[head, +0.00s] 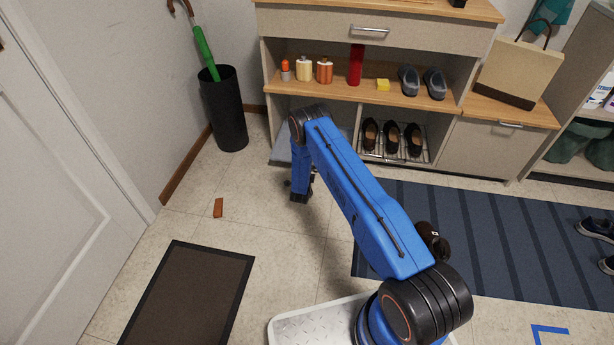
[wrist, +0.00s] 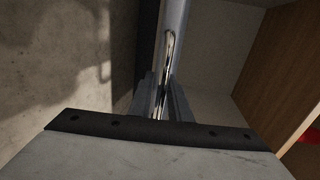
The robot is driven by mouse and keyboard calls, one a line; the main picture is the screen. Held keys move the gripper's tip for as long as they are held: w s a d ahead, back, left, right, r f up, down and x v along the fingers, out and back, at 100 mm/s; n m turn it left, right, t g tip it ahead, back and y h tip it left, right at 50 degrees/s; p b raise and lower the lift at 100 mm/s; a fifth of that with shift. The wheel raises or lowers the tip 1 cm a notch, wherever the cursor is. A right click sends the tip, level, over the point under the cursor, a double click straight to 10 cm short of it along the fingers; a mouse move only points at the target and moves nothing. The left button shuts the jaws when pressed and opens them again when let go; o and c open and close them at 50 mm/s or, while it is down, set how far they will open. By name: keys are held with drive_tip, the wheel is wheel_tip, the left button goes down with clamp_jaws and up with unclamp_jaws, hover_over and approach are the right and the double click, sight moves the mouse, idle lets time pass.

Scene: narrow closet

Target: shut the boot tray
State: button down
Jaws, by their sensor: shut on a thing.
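The boot tray (head: 281,151) is a pale grey piece low at the left compartment of the cabinet. It appears to stick out a little from the cabinet's front, and my arm hides most of it in the head view. In the wrist view, a shiny metal bar handle (wrist: 169,44) runs along a pale grey face that I take for the tray's front. My gripper (wrist: 160,98) is shut on the handle, with a finger on each side of it. In the head view my gripper (head: 300,196) hangs low in front of the compartment, its fingertips unclear.
A wire rack (head: 394,153) with dark shoes stands right of the compartment. A black umbrella bin (head: 222,112) stands to the left. A small brown block (head: 218,208) lies on the floor near a brown mat (head: 190,295). A blue striped rug (head: 480,240) lies right. Bare floor lies between the mats.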

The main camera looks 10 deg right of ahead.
drive_tip(key=x, duration=0.3)
drive_tip(key=r+x, duration=0.1)
drive_tip(key=x, duration=0.2)
drive_tip(key=r+x, duration=0.1)
drive_tip(key=x, duration=0.2)
drive_tip(key=shift+w+d+f, duration=0.15)
drive_tip(key=shift+w, duration=0.3)
drive_tip(key=c, duration=1.9)
unclamp_jaws()
drive_tip(key=shift+s, duration=0.1)
drive_tip(key=v, duration=1.7)
